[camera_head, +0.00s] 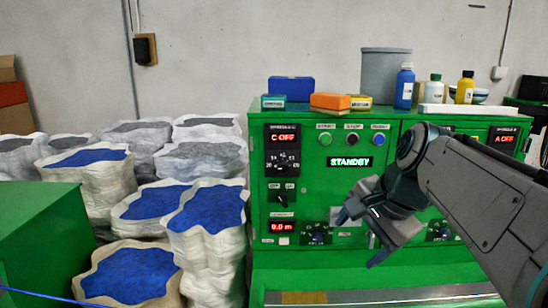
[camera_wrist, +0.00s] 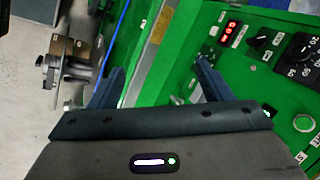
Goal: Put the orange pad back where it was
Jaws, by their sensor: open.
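The orange pad (camera_head: 330,101) is a small orange block on top of the green control cabinet (camera_head: 262,165). It sits between a small teal box (camera_head: 273,102) and a small yellow box (camera_head: 360,102). My gripper (camera_head: 356,240) is open and empty in front of the cabinet's panel, well below the pad. In the wrist view my two fingers (camera_wrist: 160,66) stand apart with the green panel behind them. The pad does not show in the wrist view.
A blue box (camera_head: 291,88), a grey bin (camera_head: 385,75) and several bottles (camera_head: 404,86) also stand on the cabinet top. White sacks of blue material (camera_head: 205,255) fill the left. The panel has knobs, buttons and displays (camera_head: 349,162).

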